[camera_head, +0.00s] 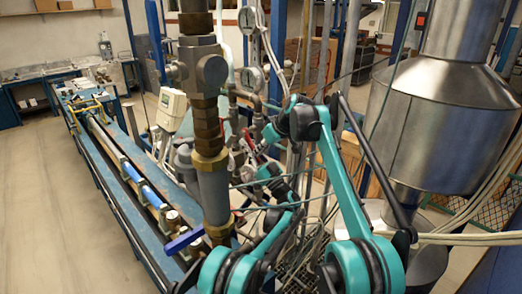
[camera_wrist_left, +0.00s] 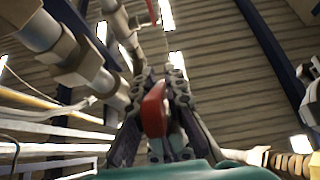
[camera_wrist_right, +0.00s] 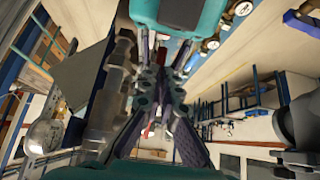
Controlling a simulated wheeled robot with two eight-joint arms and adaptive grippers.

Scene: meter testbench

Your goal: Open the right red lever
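A red lever (camera_head: 248,138) shows in the head view among the pipes right of the large vertical pipe. In the left wrist view a red lever handle (camera_wrist_left: 153,108) stands between the fingers of my left gripper (camera_wrist_left: 160,82), which appear closed against its two sides. In the head view my left gripper (camera_head: 256,156) is small and close to the red lever. My right gripper (camera_wrist_right: 160,62) has its fingers close together; a small red part (camera_wrist_right: 149,131) shows between them, and whether they touch anything is unclear. In the head view my right gripper is largely hidden by its wrist.
The thick vertical pipe (camera_head: 208,130) stands just left of the grippers. Round gauges (camera_head: 250,78) and thin cables crowd the space around them. A large metal tank (camera_head: 440,125) stands at the right. A long blue bench (camera_head: 100,165) with blue-handled valves runs along the left.

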